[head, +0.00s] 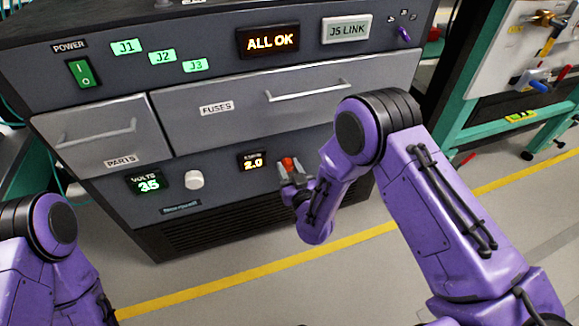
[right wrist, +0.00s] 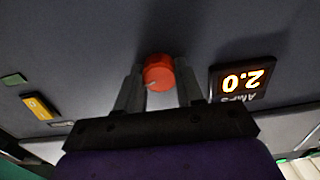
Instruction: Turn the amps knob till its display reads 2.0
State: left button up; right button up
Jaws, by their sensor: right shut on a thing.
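The amps knob (head: 288,164) is a red-orange round knob low on the grey cabinet front. My right gripper (head: 290,172) is at the knob, with its fingers on either side. In the right wrist view the knob (right wrist: 158,72) sits between the two fingers of the right gripper (right wrist: 159,88), which is shut on it. The amps display (head: 252,162) is left of the knob and reads 2.0. It shows upside down in the right wrist view (right wrist: 240,80), also reading 2.0. My left gripper is not in view; only part of the left arm shows at lower left.
A volts display (head: 149,183) reading 3.5 and a white knob (head: 194,180) are further left on the panel. The fuses drawer (head: 280,100) and parts drawer (head: 100,135) above are closed. A green-framed bench (head: 460,110) stands at right. Open floor lies in front.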

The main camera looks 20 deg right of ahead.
jog(key=shift+r+m, duration=0.15)
jog(key=shift+m, duration=0.25)
jog(key=shift+w, duration=0.1)
jog(key=o, duration=1)
jog(key=shift+o, duration=0.2)
jog(key=s+p, duration=0.1)
jog(key=s, duration=0.9)
jog(key=shift+s+d+p, duration=0.2)
jog(key=shift+s+p, duration=0.15)
jog(key=shift+p, duration=0.05)
